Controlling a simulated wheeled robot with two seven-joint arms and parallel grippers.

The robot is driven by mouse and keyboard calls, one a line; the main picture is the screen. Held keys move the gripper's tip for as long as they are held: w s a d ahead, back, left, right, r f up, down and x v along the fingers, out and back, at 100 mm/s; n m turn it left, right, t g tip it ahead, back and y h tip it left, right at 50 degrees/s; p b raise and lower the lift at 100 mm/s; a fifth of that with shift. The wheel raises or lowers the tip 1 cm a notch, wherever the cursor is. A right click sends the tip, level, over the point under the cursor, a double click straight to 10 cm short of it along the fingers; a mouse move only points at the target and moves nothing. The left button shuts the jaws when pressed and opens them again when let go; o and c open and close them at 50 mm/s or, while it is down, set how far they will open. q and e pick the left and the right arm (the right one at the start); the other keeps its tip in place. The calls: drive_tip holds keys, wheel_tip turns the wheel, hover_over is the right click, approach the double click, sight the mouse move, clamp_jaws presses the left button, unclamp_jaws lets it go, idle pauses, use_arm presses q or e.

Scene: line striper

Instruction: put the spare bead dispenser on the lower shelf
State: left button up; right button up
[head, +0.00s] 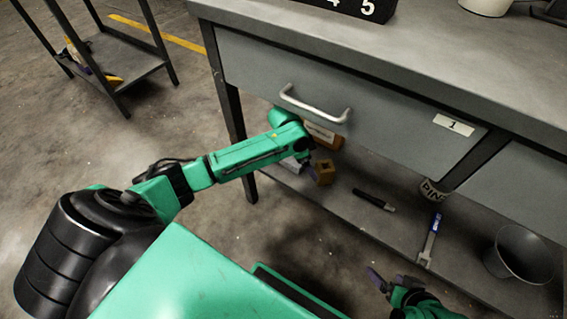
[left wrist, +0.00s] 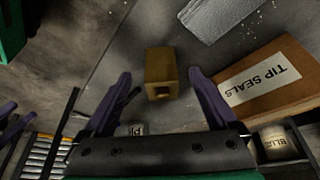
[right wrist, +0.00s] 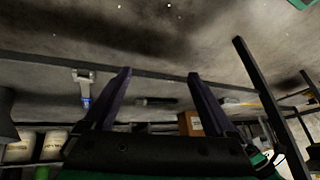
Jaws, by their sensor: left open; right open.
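A small ochre block with a dark square hole (left wrist: 161,68), which I take to be the bead dispenser, rests on the grey lower shelf (head: 340,200) below the drawer. It also shows in the head view (head: 325,173). My left gripper (left wrist: 160,76) is open, with one purple finger on each side of the block's near end in the left wrist view. I cannot tell whether the fingers touch it. In the head view my left arm partly hides this gripper. My right gripper (head: 388,284) is open and empty, low in front of the shelf.
A "TIP SEALS" box (left wrist: 270,82) stands close beside the block, with a grey packet (left wrist: 215,16) nearby. The shelf also holds a black marker (head: 373,200), a blue-handled tool (head: 431,240) and a grey bucket (head: 518,254). The drawer handle (head: 313,105) juts out above.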

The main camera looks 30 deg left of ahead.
use_arm(q)
drive_tip(key=s+a+p, duration=0.2)
drive_tip(key=s+a, duration=0.3)
drive_tip(key=a, duration=0.1)
drive_tip(key=s+d+n, duration=0.2)
drive_tip(key=s+d, duration=0.7)
drive_tip(key=s+a+r+n+y, duration=0.2)
drive_tip(key=s+a+n, duration=0.2)
drive_tip(key=s, duration=0.5)
drive_tip(key=shift+a+n+g, duration=0.3)
drive_tip(key=shift+n, duration=0.4)
use_arm(e)
drive_tip(key=s+d+r+g+h, duration=0.2)
drive_tip(key=s+d+r+g, duration=0.1)
drive_tip(key=s+d+r, duration=0.1)
drive_tip(key=shift+d+r+m, duration=0.3)
drive_tip(key=shift+d, duration=0.55)
use_arm(q)
drive_tip(key=shift+w+p, duration=0.1)
drive_tip(key=shift+p, duration=0.6)
